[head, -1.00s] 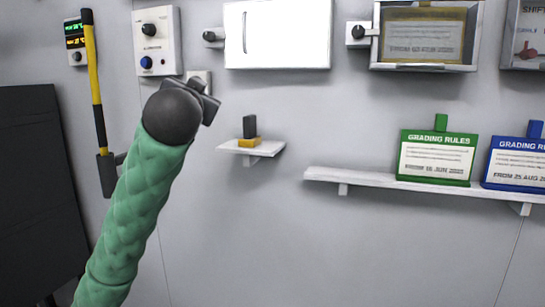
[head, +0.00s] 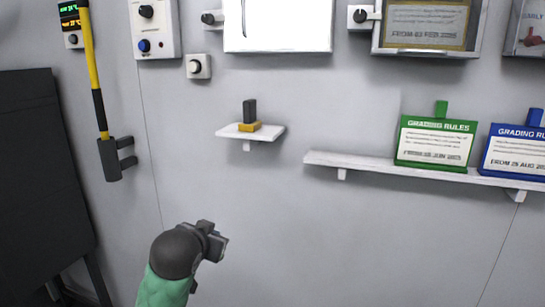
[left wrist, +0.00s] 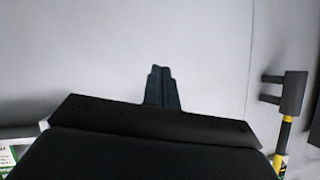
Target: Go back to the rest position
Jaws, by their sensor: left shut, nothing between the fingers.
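My left gripper (head: 214,240) is low in the head view, below the small shelf and clear of the wall fittings. In the left wrist view its two dark fingers (left wrist: 161,88) are together, with nothing between them. My green-sleeved left arm comes up from the bottom edge of the head view. My right gripper is in neither view.
A small shelf (head: 232,132) holds a black and yellow block (head: 249,118). A long shelf (head: 370,166) carries a green sign (head: 435,140) and a blue sign (head: 515,152). A yellow-black pole (head: 95,75) hangs left, near a dark panel (head: 35,170). The lower middle wall is bare.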

